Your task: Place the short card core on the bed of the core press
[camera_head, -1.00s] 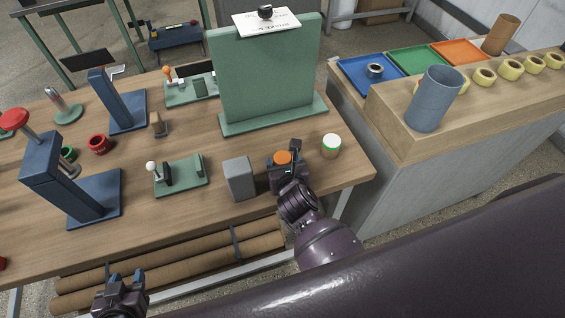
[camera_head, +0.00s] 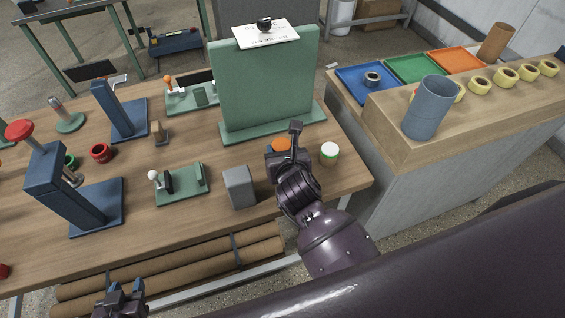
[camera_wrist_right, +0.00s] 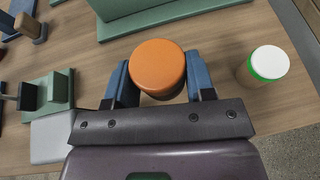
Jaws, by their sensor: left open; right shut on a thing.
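My right gripper (camera_head: 287,150) is shut on an orange-topped round piece (camera_head: 281,145), over the right end of the bench; in the right wrist view the orange top (camera_wrist_right: 157,67) sits between two blue fingers. Its lower part is hidden, so I cannot tell whether it is a card core. A blue press with a red knob (camera_head: 19,130) stands at the left, its flat blue base (camera_head: 103,208) bare at the front; a second blue frame (camera_head: 121,112) stands behind it. I cannot tell which is the core press. My left gripper (camera_head: 121,300) is open and empty at the bottom left.
A white-lidded jar (camera_head: 329,153) stands right of my right gripper, a grey block (camera_head: 239,187) and a green fixture (camera_head: 181,186) left of it. A tall green board (camera_head: 267,85) stands behind. Red (camera_head: 101,153) and green (camera_head: 70,162) rings lie near the presses.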

